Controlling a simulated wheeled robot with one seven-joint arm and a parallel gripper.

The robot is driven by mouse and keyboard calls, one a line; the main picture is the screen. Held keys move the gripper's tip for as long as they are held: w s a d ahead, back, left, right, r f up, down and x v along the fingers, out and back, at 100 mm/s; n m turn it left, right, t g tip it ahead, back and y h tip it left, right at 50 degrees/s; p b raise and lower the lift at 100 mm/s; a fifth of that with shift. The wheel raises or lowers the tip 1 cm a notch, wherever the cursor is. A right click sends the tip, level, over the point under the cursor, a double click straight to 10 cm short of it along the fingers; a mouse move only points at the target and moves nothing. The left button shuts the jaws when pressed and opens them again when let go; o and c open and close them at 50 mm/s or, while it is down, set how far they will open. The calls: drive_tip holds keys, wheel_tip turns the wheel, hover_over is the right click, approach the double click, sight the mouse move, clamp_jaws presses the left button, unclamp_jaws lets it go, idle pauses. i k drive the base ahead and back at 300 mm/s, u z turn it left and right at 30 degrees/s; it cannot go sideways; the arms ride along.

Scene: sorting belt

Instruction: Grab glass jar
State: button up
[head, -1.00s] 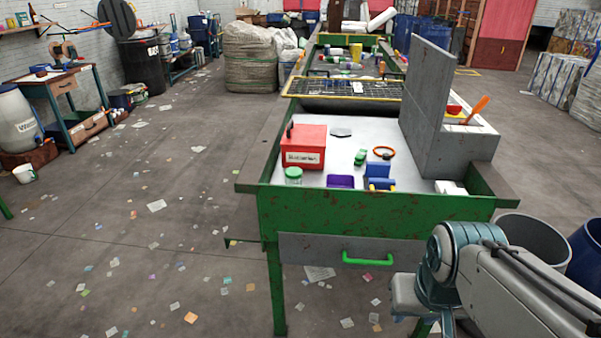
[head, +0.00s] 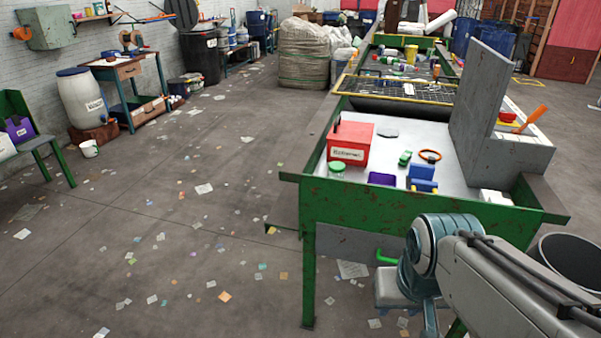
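A small jar with a green lid (head: 337,170) stands on the light top of the green sorting table, near its front left corner. It is just in front of a red box (head: 350,143) and looks upright; its lower part is partly hidden by the table's green front edge. My arm comes in from the lower right, in front of the table, and bends downward there. My gripper's fingers do not show, and nothing of mine touches the jar.
On the green table (head: 400,208) are a purple tray (head: 382,178), blue blocks (head: 422,173), a green item (head: 405,158) and an orange-red ring (head: 430,156). A grey upright panel (head: 480,95) stands at the right. Open floor with scattered paper lies left.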

sight(342, 175)
drive_tip(key=u, duration=1.4)
drive_tip(key=i, duration=3)
drive_tip(key=z, duration=3.65)
drive_tip(key=i, duration=0.5)
